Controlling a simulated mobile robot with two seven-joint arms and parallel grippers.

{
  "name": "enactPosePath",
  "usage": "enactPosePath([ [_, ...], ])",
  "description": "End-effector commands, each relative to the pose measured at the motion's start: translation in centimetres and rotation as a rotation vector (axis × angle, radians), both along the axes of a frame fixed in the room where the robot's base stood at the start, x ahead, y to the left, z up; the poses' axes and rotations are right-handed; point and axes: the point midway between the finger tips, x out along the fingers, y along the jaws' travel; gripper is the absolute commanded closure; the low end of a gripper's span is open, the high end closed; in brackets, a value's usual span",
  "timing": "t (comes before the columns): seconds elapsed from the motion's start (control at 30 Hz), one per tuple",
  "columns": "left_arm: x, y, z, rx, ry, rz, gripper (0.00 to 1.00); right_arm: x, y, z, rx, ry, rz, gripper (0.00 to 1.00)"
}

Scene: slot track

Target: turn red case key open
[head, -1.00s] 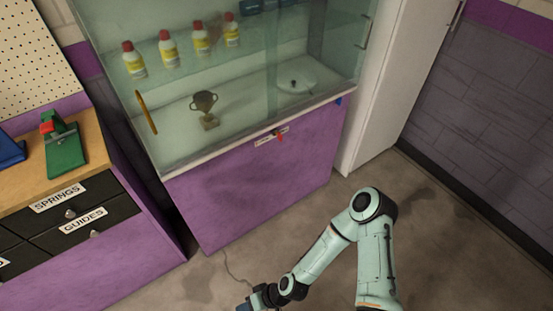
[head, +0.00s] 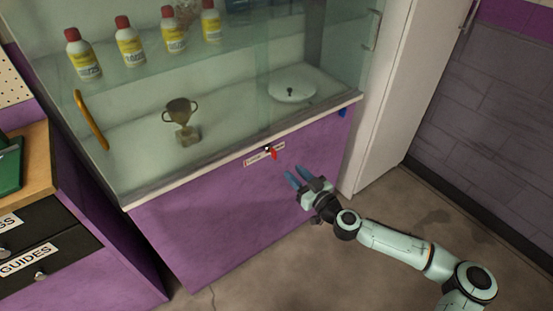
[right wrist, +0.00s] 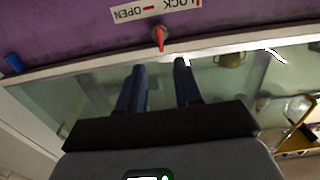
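The red key (head: 274,154) sits in the lock on the front of the purple-based glass case (head: 215,215), just below the glass. A white label (head: 252,161) is beside it. In the right wrist view the key (right wrist: 160,40) stands out beside the label (right wrist: 150,10), which reads LOCK and OPEN upside down. My right gripper (head: 292,178) is open and empty, below and to the right of the key in the head view. In the right wrist view its two blue fingers (right wrist: 160,66) are apart, with the key beyond their tips, not between them. My left gripper is out of view.
Inside the case are a trophy cup (head: 182,120), a round white disc (head: 292,90) and several bottles (head: 130,42). An orange handle (head: 91,120) is on the glass. A small blue part (head: 343,112) sits at the case's right edge. A white cabinet (head: 400,90) stands at right.

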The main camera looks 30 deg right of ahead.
Motion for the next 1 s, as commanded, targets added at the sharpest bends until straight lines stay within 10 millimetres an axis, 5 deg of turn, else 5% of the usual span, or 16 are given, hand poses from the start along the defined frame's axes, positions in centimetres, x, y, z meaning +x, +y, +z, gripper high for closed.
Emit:
enactPosePath([
  [0.4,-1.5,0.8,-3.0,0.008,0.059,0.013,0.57,8.2,0.8,-0.2,0.003,0.001,0.002,0.66],
  [0.9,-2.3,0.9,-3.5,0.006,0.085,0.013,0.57,9.9,0.9,-0.1,0.003,0.002,0.002,0.66],
  [1.0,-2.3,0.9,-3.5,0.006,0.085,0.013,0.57,9.9,0.9,-0.1,0.003,0.002,0.002,0.98],
])
